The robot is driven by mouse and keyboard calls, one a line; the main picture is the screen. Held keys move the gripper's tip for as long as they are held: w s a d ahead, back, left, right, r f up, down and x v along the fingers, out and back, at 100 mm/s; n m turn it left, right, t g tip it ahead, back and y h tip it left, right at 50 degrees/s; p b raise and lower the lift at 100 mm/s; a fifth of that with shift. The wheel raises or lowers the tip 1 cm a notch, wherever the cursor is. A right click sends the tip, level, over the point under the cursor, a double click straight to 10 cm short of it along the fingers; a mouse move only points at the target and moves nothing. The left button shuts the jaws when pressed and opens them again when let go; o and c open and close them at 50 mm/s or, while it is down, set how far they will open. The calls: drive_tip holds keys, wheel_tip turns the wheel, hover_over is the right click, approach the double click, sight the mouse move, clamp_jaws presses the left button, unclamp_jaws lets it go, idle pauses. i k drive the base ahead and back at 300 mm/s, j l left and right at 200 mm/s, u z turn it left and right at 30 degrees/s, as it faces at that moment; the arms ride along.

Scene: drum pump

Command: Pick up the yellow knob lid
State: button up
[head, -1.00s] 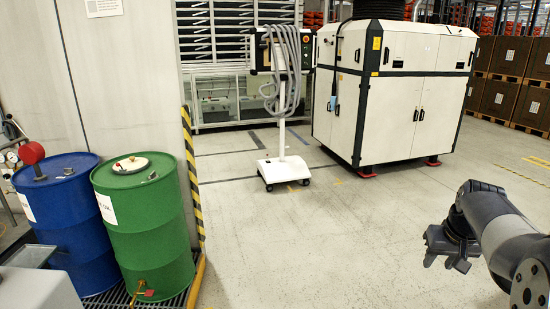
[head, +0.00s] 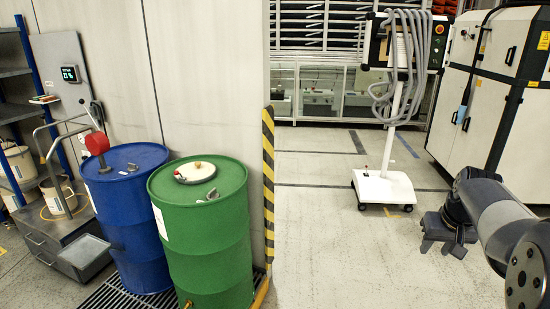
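A pale round lid with a small yellowish knob (head: 196,170) lies on top of the green drum (head: 210,245), left of centre in the head view. A grey metal fitting lies beside it on the drum top. My gripper (head: 443,248) is at the right of the view, pointing downward, well apart from the drum and the lid. Its two dark fingers look spread with nothing between them.
A blue drum (head: 130,230) with a red-bodied pump (head: 97,143) stands left of the green drum, both on a dark grating. A yellow-black striped post (head: 268,185) stands just right of the green drum. A white wheeled stand (head: 383,188) is further back. Floor between drum and gripper is clear.

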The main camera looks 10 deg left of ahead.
sight(196, 173)
drive_tip(key=i+u, duration=0.1)
drive_tip(key=i, duration=1.5)
drive_tip(key=i+u, duration=0.25)
drive_tip(key=u, duration=0.15)
drive_tip(key=i+u, duration=0.25)
drive_tip(key=u, duration=0.15)
drive_tip(key=i+l+u, duration=0.2)
drive_tip(key=u, duration=0.2)
drive_tip(key=i+u, duration=0.2)
drive_tip(key=u, duration=0.25)
drive_tip(key=i+u, duration=0.25)
drive_tip(key=u, duration=0.2)
drive_tip(key=i+l+u, duration=0.15)
drive_tip(key=u, duration=0.3)
